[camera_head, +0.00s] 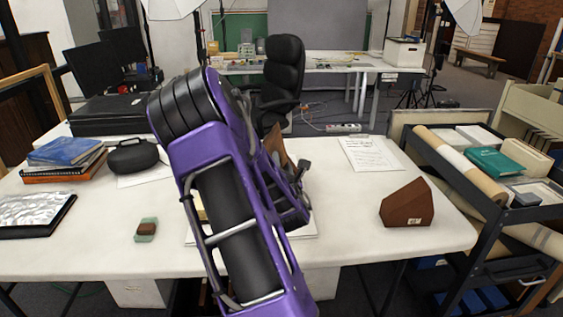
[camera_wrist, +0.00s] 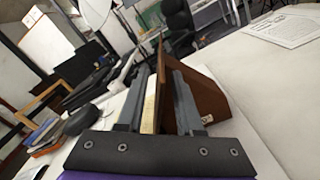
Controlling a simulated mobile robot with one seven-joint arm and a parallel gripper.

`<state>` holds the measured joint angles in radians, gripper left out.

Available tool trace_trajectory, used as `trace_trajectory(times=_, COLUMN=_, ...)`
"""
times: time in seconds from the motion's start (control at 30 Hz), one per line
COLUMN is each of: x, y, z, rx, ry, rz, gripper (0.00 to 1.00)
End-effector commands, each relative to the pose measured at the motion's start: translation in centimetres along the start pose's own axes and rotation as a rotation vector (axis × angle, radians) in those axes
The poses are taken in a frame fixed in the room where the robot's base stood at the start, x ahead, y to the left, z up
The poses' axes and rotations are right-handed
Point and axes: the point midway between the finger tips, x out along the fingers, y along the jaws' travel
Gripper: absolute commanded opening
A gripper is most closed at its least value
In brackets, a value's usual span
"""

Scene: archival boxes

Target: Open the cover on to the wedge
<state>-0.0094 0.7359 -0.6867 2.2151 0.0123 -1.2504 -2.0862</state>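A book with a brown cover (camera_wrist: 161,62) stands partly behind my arm. Its cover is raised nearly upright, and the cover also shows in the head view (camera_head: 276,146). A cream strip (camera_wrist: 150,105), likely the page block, shows left of the cover. My gripper (camera_wrist: 158,72) has its two fingers apart, one on each side of the raised cover. The cover runs close to the right finger; contact is unclear. The brown wedge (camera_head: 407,204) rests on the table to the right; it also shows beyond the right finger in the wrist view (camera_wrist: 208,95). My arm hides most of the book.
The white table (camera_head: 350,235) is clear between my gripper and the wedge. A printed sheet (camera_head: 369,153) lies behind. Books (camera_head: 66,152), a black case (camera_head: 134,155) and a small green-brown block (camera_head: 146,229) lie left. A loaded cart (camera_head: 500,190) stands at the right edge.

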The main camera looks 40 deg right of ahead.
Motion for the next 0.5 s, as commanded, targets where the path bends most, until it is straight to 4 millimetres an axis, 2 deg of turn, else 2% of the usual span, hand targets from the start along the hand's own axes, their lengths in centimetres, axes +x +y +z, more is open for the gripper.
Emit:
trace_trajectory(times=0.03, x=0.00, y=0.00, z=0.00, rx=0.000, ry=0.000, rz=0.000, gripper=0.27)
trace_trajectory(times=0.17, x=0.01, y=0.00, z=0.00, rx=0.000, ry=0.000, rz=0.000, gripper=0.03)
trace_trajectory(times=0.2, x=0.01, y=0.00, z=0.00, rx=0.000, ry=0.000, rz=0.000, gripper=0.00)
trace_trajectory(times=0.5, x=0.02, y=0.01, z=0.00, rx=0.000, ry=0.000, rz=0.000, gripper=0.00)
